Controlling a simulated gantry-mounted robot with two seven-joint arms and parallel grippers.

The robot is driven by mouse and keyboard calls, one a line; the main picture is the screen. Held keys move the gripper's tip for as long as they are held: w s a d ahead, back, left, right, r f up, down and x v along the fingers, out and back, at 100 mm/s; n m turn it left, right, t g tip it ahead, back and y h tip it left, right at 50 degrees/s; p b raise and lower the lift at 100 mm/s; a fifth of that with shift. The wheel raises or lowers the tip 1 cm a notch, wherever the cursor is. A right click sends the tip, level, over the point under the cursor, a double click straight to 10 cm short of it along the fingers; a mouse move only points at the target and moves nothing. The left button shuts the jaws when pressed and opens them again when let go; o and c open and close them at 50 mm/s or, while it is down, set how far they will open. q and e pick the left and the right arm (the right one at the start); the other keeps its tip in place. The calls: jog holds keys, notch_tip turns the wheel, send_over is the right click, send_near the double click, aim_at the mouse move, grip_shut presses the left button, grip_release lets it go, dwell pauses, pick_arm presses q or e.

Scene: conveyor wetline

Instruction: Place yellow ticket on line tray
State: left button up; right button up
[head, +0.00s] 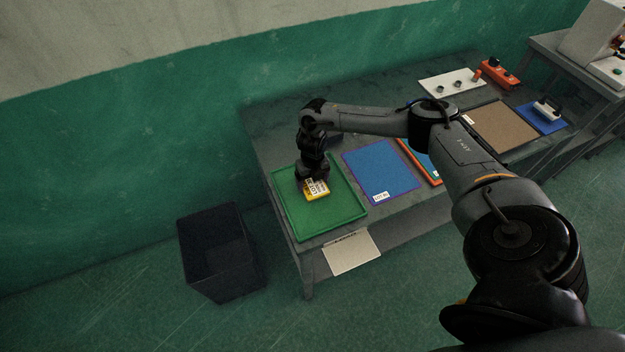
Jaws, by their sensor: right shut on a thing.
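The yellow ticket (317,193) has white printed patches and is over the green tray (346,216) at the left end of the table. My right gripper (312,179) points down over that tray and is shut on the yellow ticket. The gripper hides part of the ticket, and I cannot tell whether the ticket touches the tray floor. A blue tray (372,160) with a white label lies just right of the green tray. My left gripper is not in view.
An orange-edged tray (405,147) is partly behind my right arm. A brown board (503,127), a white panel (452,82) and an orange control box (499,75) are farther right. A dark bin (215,262) stands on the floor at left. A white sheet (351,252) hangs at the table front.

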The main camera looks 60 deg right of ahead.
jog(key=o, duration=0.9)
jog(key=shift+f, duration=0.15)
